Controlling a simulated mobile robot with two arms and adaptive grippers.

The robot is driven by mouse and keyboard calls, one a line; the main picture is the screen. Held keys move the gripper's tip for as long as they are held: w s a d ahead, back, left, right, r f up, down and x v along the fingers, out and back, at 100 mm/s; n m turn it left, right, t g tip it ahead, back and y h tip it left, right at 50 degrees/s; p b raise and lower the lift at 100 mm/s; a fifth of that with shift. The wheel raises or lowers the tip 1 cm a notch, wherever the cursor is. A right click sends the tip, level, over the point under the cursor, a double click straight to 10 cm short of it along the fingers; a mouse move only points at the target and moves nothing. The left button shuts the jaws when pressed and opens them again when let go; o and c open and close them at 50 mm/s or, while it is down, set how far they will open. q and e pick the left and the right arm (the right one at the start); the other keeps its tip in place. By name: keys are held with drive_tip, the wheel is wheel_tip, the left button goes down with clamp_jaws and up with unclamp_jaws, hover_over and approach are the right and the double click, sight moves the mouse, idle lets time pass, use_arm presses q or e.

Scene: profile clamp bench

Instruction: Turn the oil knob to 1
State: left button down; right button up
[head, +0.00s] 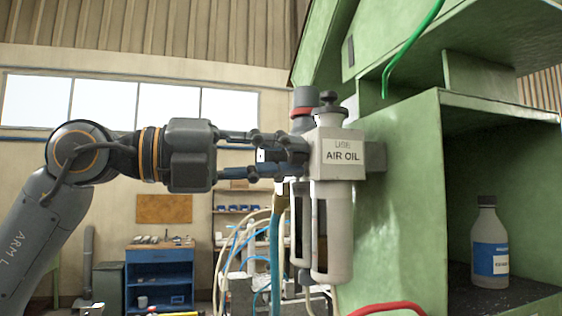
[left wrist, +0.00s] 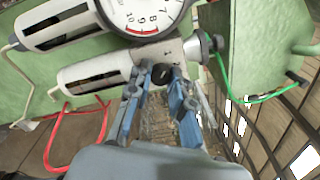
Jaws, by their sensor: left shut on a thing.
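The grey air oil unit (head: 342,152), labelled "AIR OIL", is mounted on the side of the green machine, with clear-windowed bowls hanging below. My left gripper (head: 298,150) reaches in from the left, its fingers at the unit's left side. In the left wrist view, a small black knob (left wrist: 162,75) sits on the unit's face between the tips of my left gripper (left wrist: 163,84), which is shut on it. Small marks show beside the knob, but its setting cannot be read. In the head view, the fingers hide this knob. My right gripper is not in view.
A round gauge (left wrist: 145,12) sits close to the fingers. A black cap (head: 328,97) and a grey red-ringed cap (head: 303,98) top the unit. Hoses (head: 277,240) hang below. A bottle (head: 489,245) stands in the green machine's recess (head: 440,185). A blue cabinet (head: 160,270) stands behind.

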use_arm(q)
drive_tip(key=shift+r, duration=0.1)
idle(0.3)
drive_tip(key=c, duration=1.2)
unclamp_jaws()
drive_tip(key=shift+w, duration=0.1)
drive_tip(key=shift+a, duration=0.25)
drive_tip(key=v, duration=1.1)
drive_tip(key=shift+a, duration=0.3)
